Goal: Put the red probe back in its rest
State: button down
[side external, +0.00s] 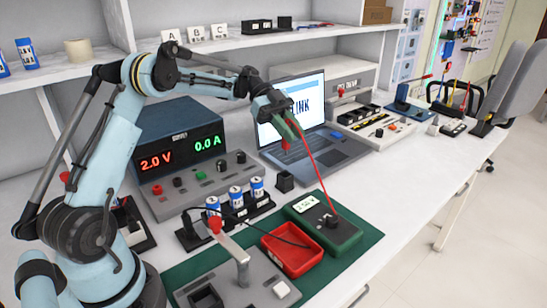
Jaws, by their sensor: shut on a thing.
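My gripper (289,131) is raised in front of the laptop screen and points down. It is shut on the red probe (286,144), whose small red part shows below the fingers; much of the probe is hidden. A red lead (316,172) runs from it down to a green meter (325,231) with a lit display. A black lead (262,231) runs from the meter towards a dark block (192,237) at the left end of the battery row. I cannot tell for certain which part is the red probe's rest.
A red tray (290,265) lies left of the meter on a green mat (358,257). Upright batteries (235,197) stand before a power supply (183,152). The open laptop (318,146) is behind my gripper. A grey lever fixture (235,272) stands in front. The bench's right front is clear.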

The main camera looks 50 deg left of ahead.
jog(key=shift+f, duration=2.55)
jog(key=shift+f, duration=2.35)
jog(key=c, duration=0.9)
grip_release()
jog(key=shift+r, duration=0.5)
notch_tip(320, 180, up, 3)
jog(key=shift+f, duration=0.1)
jog(key=s+d+r, duration=0.4)
jog(key=d+r, duration=0.3)
jog(key=d, duration=0.4)
jog(key=shift+s, duration=0.2)
